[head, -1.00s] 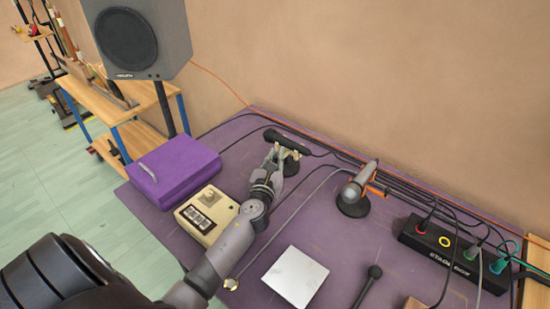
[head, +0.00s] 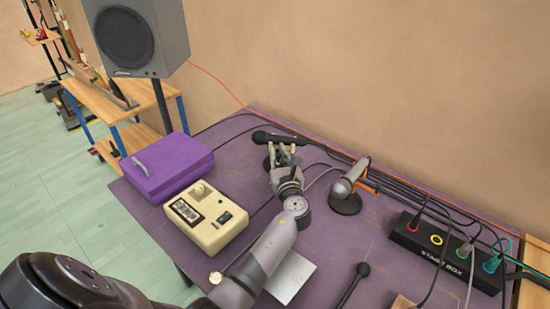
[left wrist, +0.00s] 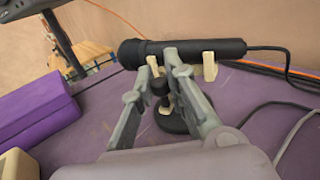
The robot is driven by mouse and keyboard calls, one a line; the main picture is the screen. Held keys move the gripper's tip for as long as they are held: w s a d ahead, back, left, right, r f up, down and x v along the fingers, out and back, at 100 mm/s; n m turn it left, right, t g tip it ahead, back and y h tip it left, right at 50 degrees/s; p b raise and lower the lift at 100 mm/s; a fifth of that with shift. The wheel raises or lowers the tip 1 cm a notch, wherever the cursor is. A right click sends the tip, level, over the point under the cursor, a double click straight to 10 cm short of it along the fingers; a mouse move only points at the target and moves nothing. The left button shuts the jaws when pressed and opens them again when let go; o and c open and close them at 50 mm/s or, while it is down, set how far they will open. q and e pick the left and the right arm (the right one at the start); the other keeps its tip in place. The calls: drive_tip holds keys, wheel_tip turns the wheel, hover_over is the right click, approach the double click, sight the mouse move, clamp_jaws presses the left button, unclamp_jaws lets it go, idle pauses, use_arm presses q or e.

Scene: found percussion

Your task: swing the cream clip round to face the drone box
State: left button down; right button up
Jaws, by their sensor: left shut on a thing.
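The cream clip (left wrist: 209,66) shows as pale prongs at a black microphone (left wrist: 185,50), on a small stand with a round black base (left wrist: 172,122). In the head view the microphone (head: 279,138) lies near the back of the table, its head end to the left. My left gripper (head: 283,158) reaches it from the front; in the left wrist view its grey fingers (left wrist: 162,70) are closed in at the clip, partly covering it. The cream box with a knob and labels (head: 206,218), seemingly the drone box, sits front left of the clip. My right gripper is out of view.
A purple case (head: 168,168) sits at the table's left edge. A second microphone on a stand (head: 347,190) is right of my left gripper. A black stage box (head: 445,252) with cables stands at right. A pale square plate (head: 292,277) lies partly under my arm.

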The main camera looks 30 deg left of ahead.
use_arm(q)
drive_tip(key=shift+w+d+n+g+y+b, duration=0.2)
drive_tip(key=shift+d+n+g+y+b, duration=0.15)
drive_tip(key=shift+n+g+y, duration=0.2)
drive_tip(key=shift+w+d+n+g+y+b, duration=0.2)
drive_tip(key=shift+n+g+y+b, duration=0.1)
drive_tip(key=shift+n+g+y, duration=0.25)
drive_tip(key=c, duration=1.6)
unclamp_jaws()
drive_tip(key=shift+o, duration=0.2)
drive_tip(key=v, duration=1.2)
drive_tip(key=shift+c, duration=0.2)
